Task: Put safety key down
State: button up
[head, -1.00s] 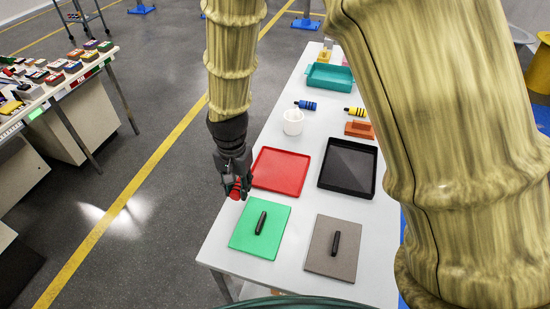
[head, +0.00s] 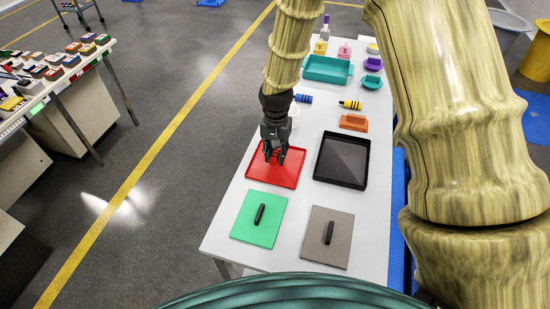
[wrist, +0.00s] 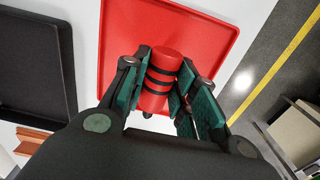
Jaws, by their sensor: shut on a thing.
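The safety key (wrist: 160,72), a red cylinder with black bands, sits between the fingers of my gripper (wrist: 165,76) in the wrist view. My gripper is shut on it. In the head view my gripper (head: 274,154) is over the red tray (head: 290,180), with fingers pointing down; the key is hard to make out there against the red. The red tray also shows behind the key in the wrist view (wrist: 215,30). I cannot tell whether the key touches the tray floor.
A black tray (head: 342,160) stands right of the red one. Green (head: 245,225) and grey (head: 318,250) lids lie in front. Behind are a partly hidden white cup (head: 294,112), blue (head: 303,98) and yellow (head: 350,105) banded cylinders, an orange block (head: 353,122) and a teal tray (head: 328,70).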

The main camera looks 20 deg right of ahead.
aim_at(275, 153)
jog(key=shift+s+f+p, duration=0.1)
jog(key=shift+f+p, duration=0.2)
jog(key=shift+f, duration=0.05)
jog(key=shift+f+p, duration=0.55)
jog(key=shift+f, duration=0.8)
jog(key=shift+f, duration=0.15)
jog(key=o, duration=1)
jog(key=shift+o, duration=0.2)
jog(key=shift+r, duration=0.25)
jog(key=shift+r+b, duration=2)
jog(key=shift+r, duration=3.95)
